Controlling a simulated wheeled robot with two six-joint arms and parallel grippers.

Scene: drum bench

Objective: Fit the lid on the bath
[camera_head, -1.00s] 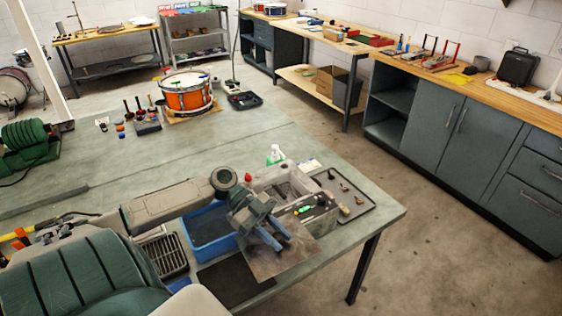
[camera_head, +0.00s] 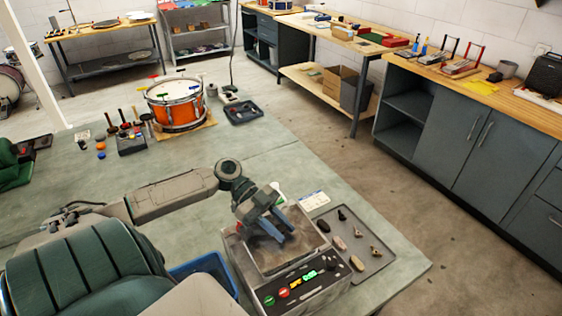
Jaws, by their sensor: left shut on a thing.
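The lid (camera_head: 262,256), a flat grey-brown metal plate, is over the top of the bath (camera_head: 319,293), a grey metal box with a lit control panel on its front. The bath's rim shows along the left of the lid. I cannot tell whether the lid rests fully on the rim or hovers just above it. My left gripper (camera_head: 275,231), with blue fingers, is shut on the lid from above. The fingers hide the spot where they grip. My right gripper is not in view.
A blue tray (camera_head: 210,268) lies left of the bath, partly hidden by my arm. A dark tray (camera_head: 372,265) with several small parts lies close on the right. An orange drum (camera_head: 177,108) stands farther back. The bench middle (camera_head: 130,168) is clear.

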